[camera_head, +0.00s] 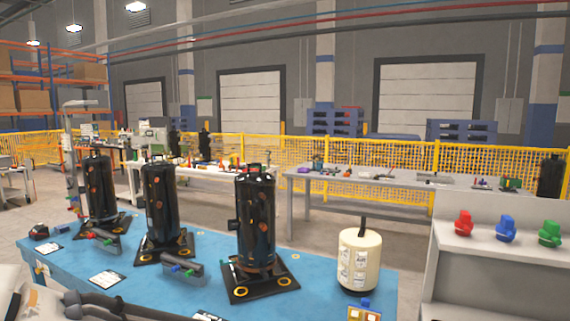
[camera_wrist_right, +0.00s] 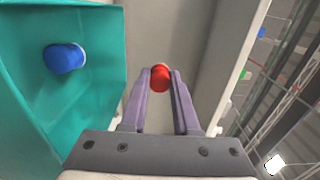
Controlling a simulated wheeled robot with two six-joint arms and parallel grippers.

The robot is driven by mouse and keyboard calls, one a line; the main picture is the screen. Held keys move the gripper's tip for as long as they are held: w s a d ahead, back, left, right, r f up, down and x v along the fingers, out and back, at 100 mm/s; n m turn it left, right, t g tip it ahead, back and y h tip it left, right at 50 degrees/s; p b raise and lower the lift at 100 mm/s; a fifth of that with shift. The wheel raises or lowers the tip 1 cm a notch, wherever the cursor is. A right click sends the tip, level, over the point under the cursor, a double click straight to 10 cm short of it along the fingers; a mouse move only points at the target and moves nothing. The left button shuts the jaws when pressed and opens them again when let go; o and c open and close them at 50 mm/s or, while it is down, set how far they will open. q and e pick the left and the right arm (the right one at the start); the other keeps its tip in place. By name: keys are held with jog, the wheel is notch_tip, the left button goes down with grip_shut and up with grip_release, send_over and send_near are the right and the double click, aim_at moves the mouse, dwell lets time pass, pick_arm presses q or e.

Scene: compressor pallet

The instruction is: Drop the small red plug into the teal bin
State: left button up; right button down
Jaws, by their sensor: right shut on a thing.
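In the right wrist view my right gripper (camera_wrist_right: 159,85) is shut on the small red plug (camera_wrist_right: 160,78), which sits between the fingertips. The teal bin (camera_wrist_right: 108,60) is to the left of the gripper in that view, with its open inside showing. A blue plug (camera_wrist_right: 64,58) lies inside the bin. The red plug appears beside the bin's right wall, not over its inside. Neither the teal bin nor my right gripper shows in the head view.
A blue-topped pallet (camera_head: 190,270) holds several black compressors (camera_head: 255,220) and a cream tank (camera_head: 360,260). Red (camera_head: 463,223), blue (camera_head: 505,228) and green (camera_head: 550,233) parts stand on a white ledge (camera_head: 480,242) at right. A grey workbench (camera_head: 350,180) is behind.

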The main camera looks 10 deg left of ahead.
jog(key=c, duration=0.6)
grip_release()
jog(key=b+v, duration=0.1)
jog(key=v, duration=0.9)
jog(key=shift+s+a, duration=0.15)
jog(key=shift+s, duration=0.05)
